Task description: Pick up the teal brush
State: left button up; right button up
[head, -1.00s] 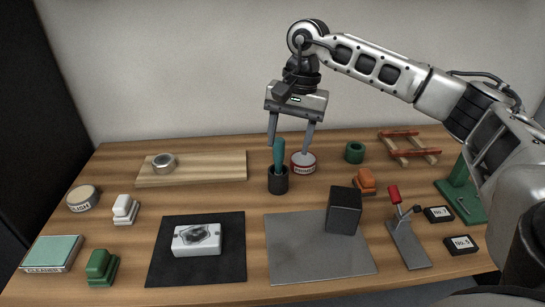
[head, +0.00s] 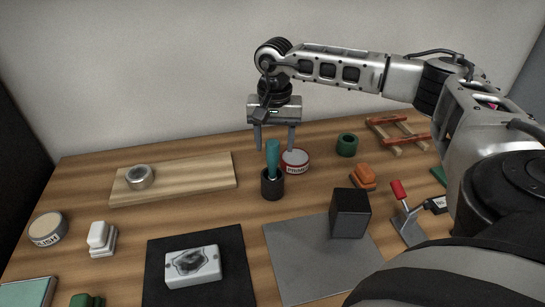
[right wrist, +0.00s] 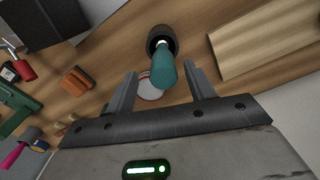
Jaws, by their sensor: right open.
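The teal brush (head: 273,160) stands upright, handle up, in a small dark cup (head: 272,186) in the middle of the table. My right gripper (head: 275,150) is open and points down at the handle's top, with one finger on each side of it in the head view. In the right wrist view the teal handle (right wrist: 164,72) shows between the two open fingers (right wrist: 160,78), with a gap on both sides. I cannot tell how deep the handle reaches between them. The brush's lower end is hidden in the cup. My left gripper is out of view.
A red-and-white round tin (head: 295,162) stands close behind the cup on the right. A wooden board (head: 200,180) with a metal ring lies to the left. A dark block (head: 349,213) stands on a grey mat (head: 300,260) in front. A green ring (head: 347,145) is farther right.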

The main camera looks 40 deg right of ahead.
aim_at(273, 157)
jog(key=shift+w+a+f, duration=0.1)
jog(key=shift+a+f, duration=0.05)
jog(key=shift+f, duration=2.55)
jog(key=c, duration=1.1)
